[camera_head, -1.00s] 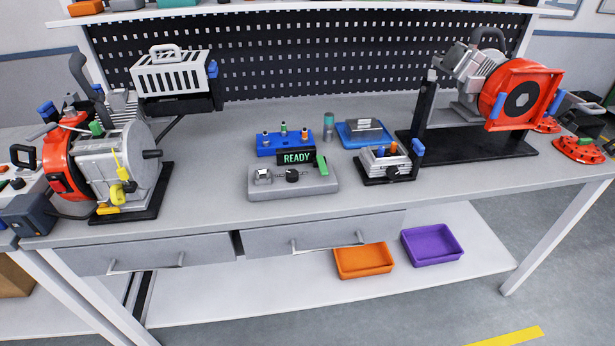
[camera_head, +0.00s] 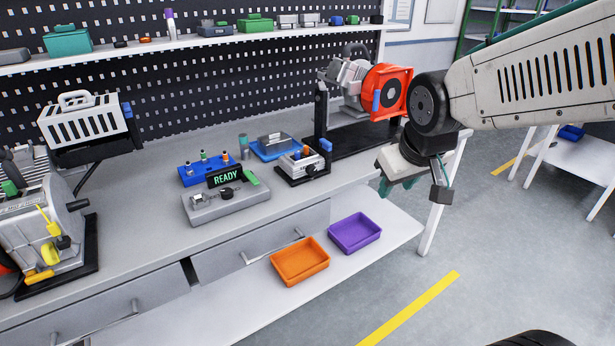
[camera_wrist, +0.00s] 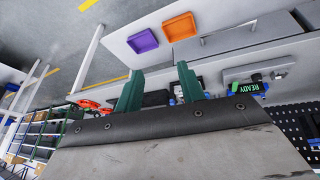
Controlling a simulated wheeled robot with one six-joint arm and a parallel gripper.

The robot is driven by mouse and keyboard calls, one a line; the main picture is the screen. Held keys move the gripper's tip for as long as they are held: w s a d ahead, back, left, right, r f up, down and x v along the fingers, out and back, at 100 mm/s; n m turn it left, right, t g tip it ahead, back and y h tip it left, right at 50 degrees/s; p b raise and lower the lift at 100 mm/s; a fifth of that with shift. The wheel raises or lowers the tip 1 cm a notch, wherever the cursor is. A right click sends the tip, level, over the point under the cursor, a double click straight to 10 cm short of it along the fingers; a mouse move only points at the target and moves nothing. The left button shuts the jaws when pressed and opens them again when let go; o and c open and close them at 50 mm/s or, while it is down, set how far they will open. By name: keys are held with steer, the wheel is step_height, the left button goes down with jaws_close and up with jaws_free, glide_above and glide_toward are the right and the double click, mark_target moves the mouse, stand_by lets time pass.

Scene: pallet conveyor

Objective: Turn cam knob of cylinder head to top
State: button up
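The cylinder head (camera_head: 302,160) is a small silver block on a black base on the bench, with orange and blue parts on top. A black knob (camera_head: 311,169) sits on its front face; its pointing direction is too small to tell. My gripper (camera_head: 398,180) is in front of the bench edge, to the right of the cylinder head and apart from it. In the wrist view its two green fingers (camera_wrist: 160,69) are spread with nothing held. There the cylinder head is hard to make out behind the fingers.
A grey fixture with a READY display (camera_head: 226,177) stands left of the cylinder head. A blue tray (camera_head: 263,151) is behind it, and a black stand with a red-framed machine (camera_head: 387,92) is to the right. Orange (camera_head: 300,262) and purple (camera_head: 354,232) bins lie on the lower shelf.

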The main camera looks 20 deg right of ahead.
steer(key=w+d+f+n+t, duration=0.1)
steer(key=w+f+t, duration=0.1)
steer(key=w, duration=0.5)
steer(key=w+f+n+t, duration=0.1)
steer(key=w+f+t, duration=0.15)
steer(key=w, duration=0.45)
steer(key=w+a+f+n+t+y, duration=0.2)
steer(key=w+f+n+t+y, duration=0.15)
steer(key=w+f, duration=0.6)
steer(key=t+y, duration=0.2)
steer(key=t, duration=0.1)
glide_toward(313, 172)
steer(key=shift+w+d+f+n+t+y, duration=0.1)
steer(key=shift+w+f+n+t+y, duration=0.2)
steer(key=shift+f+n+t+y, duration=0.25)
steer(key=x, duration=0.7)
steer(key=shift+w, duration=0.3)
steer(key=c, duration=0.7)
